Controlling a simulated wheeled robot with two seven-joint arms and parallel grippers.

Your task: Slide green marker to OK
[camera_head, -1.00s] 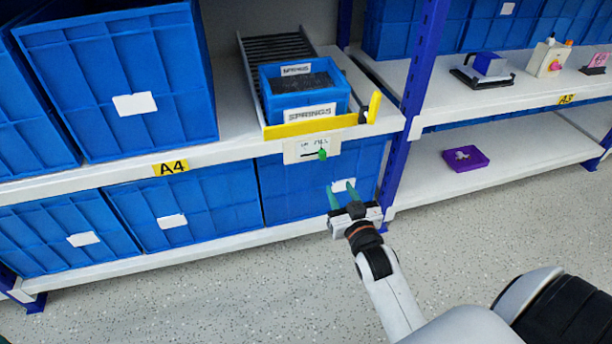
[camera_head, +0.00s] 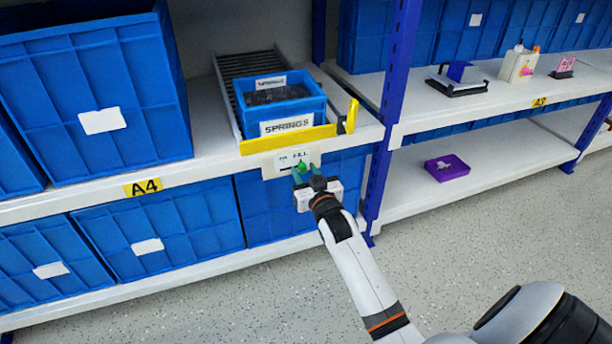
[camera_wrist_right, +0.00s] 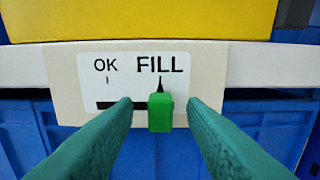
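The green marker (camera_wrist_right: 160,112) sits at the FILL end of a dark slot on a white label plate (camera_wrist_right: 125,70), below the word FILL. The OK mark is to its left. In the head view the marker (camera_head: 302,168) shows small on the plate under the yellow edge. My right gripper (camera_wrist_right: 160,105) is open, with one green finger on each side of the marker and gaps on both sides. In the head view my right gripper (camera_head: 307,172) is at the plate, its fingers pointing toward the shelf. My left gripper is not in view.
A blue SPRINGS bin (camera_head: 285,108) stands on a roller track behind a yellow stop (camera_head: 290,138) just above the plate. A blue shelf post (camera_head: 390,120) rises to the right. Blue crates (camera_head: 150,230) fill the shelf below.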

